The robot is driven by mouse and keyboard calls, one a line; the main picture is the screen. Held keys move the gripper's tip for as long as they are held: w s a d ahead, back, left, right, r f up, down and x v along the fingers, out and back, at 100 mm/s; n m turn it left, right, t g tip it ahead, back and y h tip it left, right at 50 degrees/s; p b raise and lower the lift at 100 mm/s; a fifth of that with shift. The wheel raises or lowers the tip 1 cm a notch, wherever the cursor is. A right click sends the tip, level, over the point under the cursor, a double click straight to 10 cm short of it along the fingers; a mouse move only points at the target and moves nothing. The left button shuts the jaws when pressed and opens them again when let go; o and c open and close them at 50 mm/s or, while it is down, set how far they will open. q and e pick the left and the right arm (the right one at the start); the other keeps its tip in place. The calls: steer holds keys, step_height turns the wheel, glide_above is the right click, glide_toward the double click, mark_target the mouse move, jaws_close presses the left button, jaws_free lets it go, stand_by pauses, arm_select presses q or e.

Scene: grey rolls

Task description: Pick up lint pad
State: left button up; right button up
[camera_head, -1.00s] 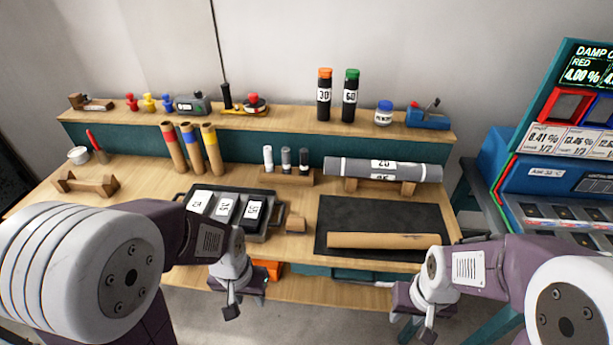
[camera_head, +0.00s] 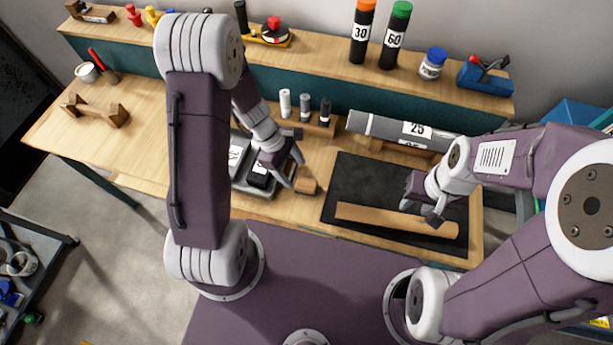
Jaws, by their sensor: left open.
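No object is clearly marked as a lint pad. A dark tray (camera_head: 238,191) on the bench holds dark blocks with white labels; one block (camera_head: 259,180) shows beside my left gripper (camera_head: 289,172). This gripper is open over the tray's right part, its fingers apart. My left arm hides much of the tray. A small wooden block (camera_head: 306,186) lies just right of the tray, close to the fingers. My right gripper (camera_head: 424,211) is above the dark mat (camera_head: 360,180), by a brown tube (camera_head: 385,219); its jaw opening is unclear.
Small bottles (camera_head: 304,105) stand in a wooden rack behind the tray. A grey roll (camera_head: 390,131) rests on a stand behind the mat. The back shelf (camera_head: 325,67) carries tall canisters, a jar (camera_head: 432,65) and tools. A dark cart (camera_head: 35,255) stands at lower left. The bench's left part is mostly clear.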

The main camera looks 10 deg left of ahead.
mark_target(305, 183)
arm_select(q)
steer(key=f, duration=0.1)
steer(key=d+f+n, duration=0.1)
steer(key=f+n+b, duration=0.1)
steer(key=f, duration=0.1)
steer(key=shift+w+d+h, duration=0.2)
steer(key=shift+w+h, duration=0.1)
steer(key=shift+w+d+f, duration=0.1)
steer(key=shift+f, duration=0.2)
steer(key=shift+w, duration=0.15)
steer(key=x, duration=0.3)
steer(key=b+x, duration=0.1)
steer(key=x, duration=0.1)
steer(key=shift+s+d, duration=0.2)
steer(key=shift+s, duration=0.05)
arm_select(e)
steer(key=shift+s+f, duration=0.1)
steer(key=shift+f, duration=0.4)
arm_select(q)
jaws_close()
